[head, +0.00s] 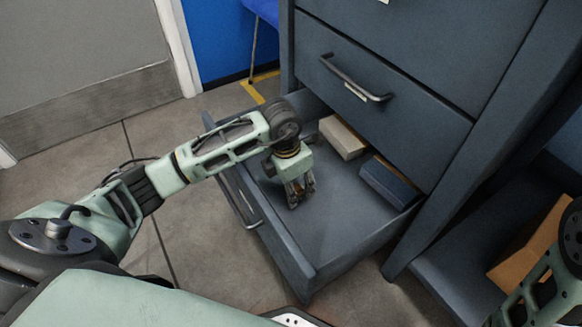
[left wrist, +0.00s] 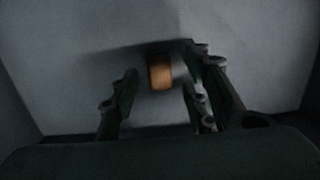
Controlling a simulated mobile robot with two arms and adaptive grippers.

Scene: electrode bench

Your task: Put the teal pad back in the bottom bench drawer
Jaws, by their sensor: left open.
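The bottom bench drawer (head: 335,235) is pulled open, and its grey floor shows. My left gripper (head: 300,192) is inside the drawer, pointing down close to its floor. In the left wrist view its fingers (left wrist: 158,95) are spread apart. A small orange-brown thing (left wrist: 160,72) shows between and just beyond the fingertips, with a gap on each side. In the head view the gripper hides that spot. I cannot make out a teal pad in either view. My right gripper is out of view; only part of that arm shows at the lower right.
A beige block (head: 343,137) and a dark blue block (head: 389,183) lie at the back of the drawer. The drawer above, with its handle (head: 355,80), is shut. An orange-brown item (head: 530,245) is on a low shelf at right. Floor left of the drawer is clear.

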